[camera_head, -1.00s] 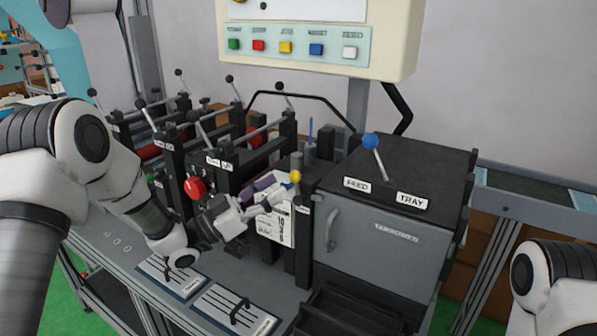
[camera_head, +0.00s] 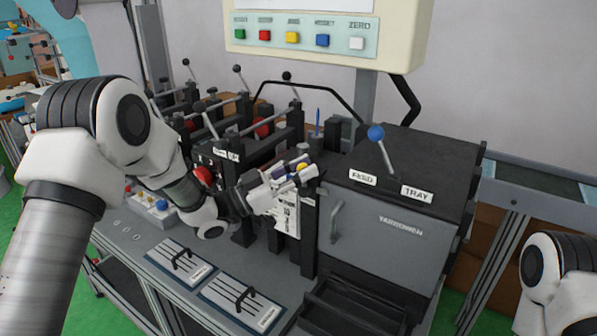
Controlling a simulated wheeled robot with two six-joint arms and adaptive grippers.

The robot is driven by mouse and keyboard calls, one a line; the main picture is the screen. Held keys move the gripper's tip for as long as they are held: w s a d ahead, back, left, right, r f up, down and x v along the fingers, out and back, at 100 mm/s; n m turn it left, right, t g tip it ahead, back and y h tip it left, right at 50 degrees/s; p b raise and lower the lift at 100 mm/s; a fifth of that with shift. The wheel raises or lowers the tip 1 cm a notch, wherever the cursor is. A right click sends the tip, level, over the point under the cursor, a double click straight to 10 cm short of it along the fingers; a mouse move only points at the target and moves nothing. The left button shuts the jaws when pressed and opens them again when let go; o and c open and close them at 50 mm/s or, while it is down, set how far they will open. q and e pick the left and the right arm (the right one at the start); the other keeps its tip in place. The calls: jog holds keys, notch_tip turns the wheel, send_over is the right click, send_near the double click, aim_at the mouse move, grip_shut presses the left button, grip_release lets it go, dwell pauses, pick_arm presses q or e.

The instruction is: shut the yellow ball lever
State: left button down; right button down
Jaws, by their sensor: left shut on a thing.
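The yellow ball (camera_head: 302,168) of the lever shows at the fingertips of my left gripper (camera_head: 299,175), above a white label plate (camera_head: 287,215) on the machine's dark posts. The left gripper is shut on the yellow ball lever, and its fingers hide most of the lever. My right gripper is out of view; only part of my right arm shows at the lower right edge.
A grey box (camera_head: 390,225) marked FEED and TRAY, with a blue ball lever (camera_head: 376,133), stands just right of the gripper. Red balls and several black-knobbed levers lie behind and left. A button panel (camera_head: 305,35) hangs above. Two label plates (camera_head: 240,303) lie on the front bench.

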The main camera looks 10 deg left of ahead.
pick_arm(q)
jog(key=shift+s+d+m+g, duration=0.1)
jog(key=shift+d+m+g, duration=0.2)
jog(key=shift+m+g, duration=0.35)
jog(key=c, duration=1.1)
grip_release()
jog(key=shift+o, duration=0.8)
jog(key=shift+w+d+f, duration=0.1)
jog(key=shift+w+d, duration=0.1)
jog(key=v, duration=1.2)
jog(key=shift+s+d, duration=0.1)
